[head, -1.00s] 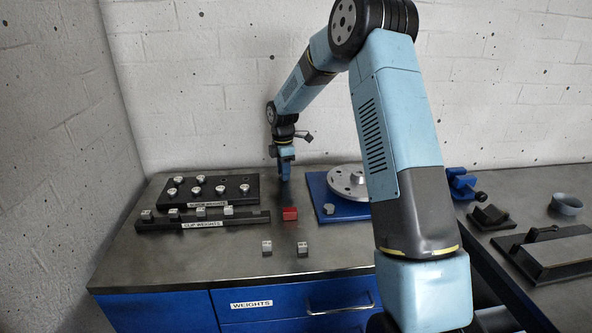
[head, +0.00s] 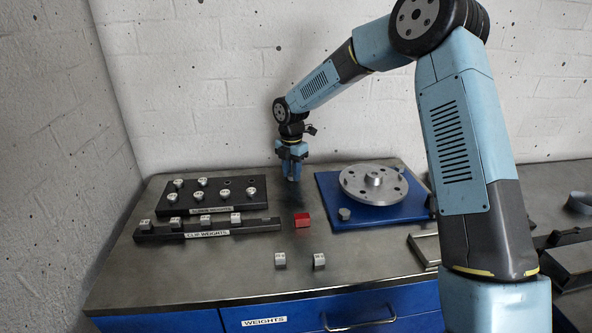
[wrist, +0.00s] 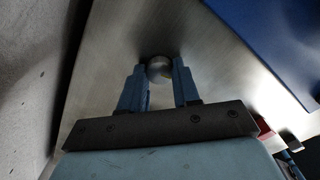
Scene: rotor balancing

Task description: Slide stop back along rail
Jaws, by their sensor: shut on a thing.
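My gripper (head: 292,176) hangs over the back of the metal bench, pointing down, between the black racks and the blue board. In the wrist view its two blue fingers (wrist: 159,84) are closed on a small round silver weight (wrist: 159,68). The black rail labelled CLIP WEIGHTS (head: 262,226) lies on the bench, front left of my gripper, and carries several grey clip weights. A small red block (head: 302,220) sits just past the rail's right end, apart from my gripper. I cannot tell which part is the stop.
A black rack (head: 216,208) with several silver weights and empty holes stands behind the rail. The blue board (head: 330,205) with a round metal rotor (head: 374,183) is at right. Two loose clip weights (head: 280,260) (head: 319,261) lie in front. A wall is close behind and left.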

